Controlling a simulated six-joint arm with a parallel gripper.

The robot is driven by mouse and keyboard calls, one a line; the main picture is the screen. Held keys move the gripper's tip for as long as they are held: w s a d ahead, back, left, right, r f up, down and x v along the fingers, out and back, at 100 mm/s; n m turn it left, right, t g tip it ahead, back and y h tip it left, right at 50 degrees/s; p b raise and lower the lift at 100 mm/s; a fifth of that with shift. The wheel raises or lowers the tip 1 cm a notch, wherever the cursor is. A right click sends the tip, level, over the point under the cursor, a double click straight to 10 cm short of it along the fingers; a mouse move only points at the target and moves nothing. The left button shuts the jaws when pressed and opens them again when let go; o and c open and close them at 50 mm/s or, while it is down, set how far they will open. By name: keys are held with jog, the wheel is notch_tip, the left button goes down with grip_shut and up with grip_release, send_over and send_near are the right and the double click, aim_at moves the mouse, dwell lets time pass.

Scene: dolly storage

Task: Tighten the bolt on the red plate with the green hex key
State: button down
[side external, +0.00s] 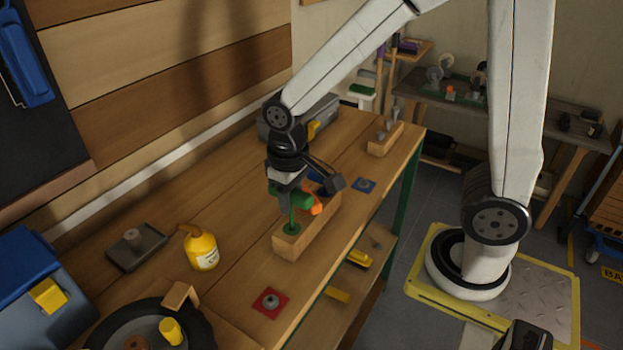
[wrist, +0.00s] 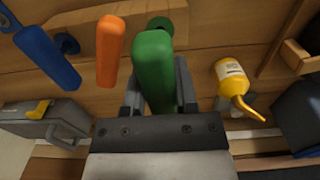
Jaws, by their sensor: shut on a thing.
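The green hex key (side external: 293,212) stands upright at the near end of a wooden holder block (side external: 288,248), its lower end at a green ring there. My gripper (side external: 291,197) is shut on the green handle, which also shows between the fingers in the wrist view (wrist: 154,65). The red plate (side external: 269,304) lies on the bench, nearer the camera than the block, with a grey bolt (side external: 270,298) in its middle. My gripper is above the block, apart from the plate.
An orange-handled tool (wrist: 109,50) stands close beside the green one, and a blue-handled tool (wrist: 46,57) is farther along. A yellow bottle (side external: 201,250) stands left of the block. Bench between block and red plate is clear.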

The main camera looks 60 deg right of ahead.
jog(key=shift+r, duration=1.25)
jog(key=c, duration=1.1)
grip_release()
grip_shut()
jog(key=shift+a, duration=0.1)
jog(key=s+a, duration=0.4)
jog(key=a, duration=0.8)
jog(key=shift+a, duration=0.4)
dwell(0.3)
